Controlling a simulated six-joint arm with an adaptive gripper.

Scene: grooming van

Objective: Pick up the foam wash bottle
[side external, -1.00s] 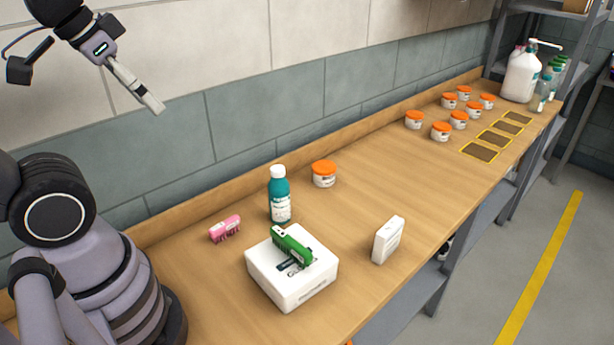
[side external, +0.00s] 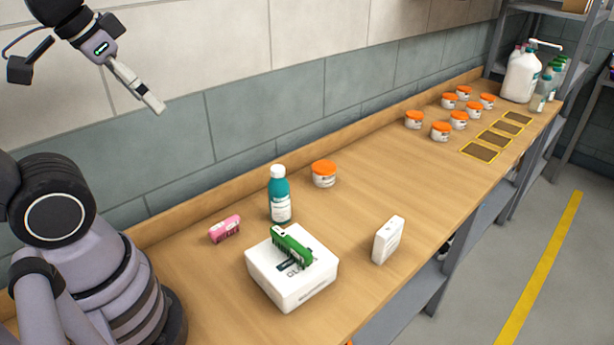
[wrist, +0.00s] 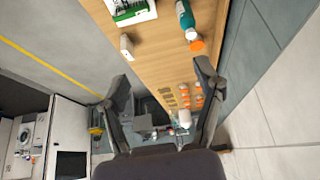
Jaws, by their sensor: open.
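A teal bottle with a white cap and a white label (side external: 279,197) stands upright on the wooden bench, behind a white box. It also shows at the top of the wrist view (wrist: 184,14). Its label is too small to read. A large white pump bottle (side external: 521,77) stands at the far end of the bench. My gripper (side external: 152,104) is high above the bench at the upper left, well apart from both bottles. In the wrist view its two fingers (wrist: 162,77) are spread wide with nothing between them.
A green tool (side external: 292,248) lies on the white box (side external: 290,291). A pink item (side external: 225,229), an orange-lidded jar (side external: 324,174) and a small white box (side external: 388,240) surround the teal bottle. Several jars and dark yellow-edged pads (side external: 481,152) sit farther along. The middle bench is clear.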

